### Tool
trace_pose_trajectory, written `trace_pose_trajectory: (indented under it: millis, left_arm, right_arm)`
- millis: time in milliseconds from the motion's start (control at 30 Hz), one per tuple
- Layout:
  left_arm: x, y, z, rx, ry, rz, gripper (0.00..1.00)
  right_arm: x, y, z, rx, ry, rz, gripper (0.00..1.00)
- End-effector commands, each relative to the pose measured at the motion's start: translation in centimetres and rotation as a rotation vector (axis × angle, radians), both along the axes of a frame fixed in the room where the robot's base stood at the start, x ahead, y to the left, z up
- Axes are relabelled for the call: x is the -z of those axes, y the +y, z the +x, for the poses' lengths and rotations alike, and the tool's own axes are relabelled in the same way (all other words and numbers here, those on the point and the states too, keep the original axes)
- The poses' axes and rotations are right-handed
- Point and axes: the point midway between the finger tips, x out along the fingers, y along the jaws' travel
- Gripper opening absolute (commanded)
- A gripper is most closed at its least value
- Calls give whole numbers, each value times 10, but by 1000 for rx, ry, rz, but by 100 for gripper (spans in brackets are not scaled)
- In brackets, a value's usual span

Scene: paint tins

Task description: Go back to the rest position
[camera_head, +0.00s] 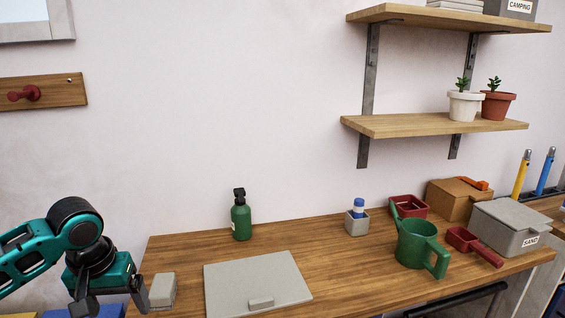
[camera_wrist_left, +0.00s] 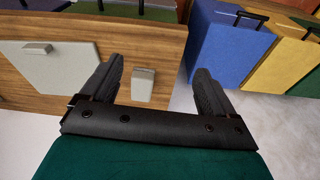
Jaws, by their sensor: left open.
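My left gripper (camera_head: 112,300) is at the left end of the wooden workbench (camera_head: 330,262), at the lower left of the head view. In the left wrist view its two dark fingers (camera_wrist_left: 158,80) are spread apart with nothing held between them. A small light grey block (camera_head: 162,291) stands at the bench's left edge, just right of the gripper in the head view. In the left wrist view this block (camera_wrist_left: 143,85) shows between the fingers, beyond them. My right gripper is in neither view.
A grey board with a raised grip (camera_head: 255,282) lies on the bench. A green bottle (camera_head: 241,217), green watering can (camera_head: 415,243) and grey sand box (camera_head: 508,227) stand farther right. Blue (camera_wrist_left: 228,45) and yellow (camera_wrist_left: 275,62) cases stand beyond the bench's edge. Wall shelves hang above.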

Motion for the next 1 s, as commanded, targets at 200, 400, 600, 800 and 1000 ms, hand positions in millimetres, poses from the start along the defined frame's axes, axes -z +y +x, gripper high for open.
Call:
trace_pose_trajectory:
  millis: [200, 400, 600, 800, 1000]
  left_arm:
    - [57, -57, 2, 154, -105, -105, 88]
    - [106, -110, -8, 273, -257, -215, 88]
    - [145, -148, -29, 334, -443, -286, 88]
    - [176, -158, -66, 338, -621, -267, 88]
    - [199, -142, -116, 332, -748, -142, 88]
  right_arm:
    - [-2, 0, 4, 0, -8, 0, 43]
    - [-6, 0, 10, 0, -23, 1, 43]
    - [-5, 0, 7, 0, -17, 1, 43]
    - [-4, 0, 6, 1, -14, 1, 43]
    - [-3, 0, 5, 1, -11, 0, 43]
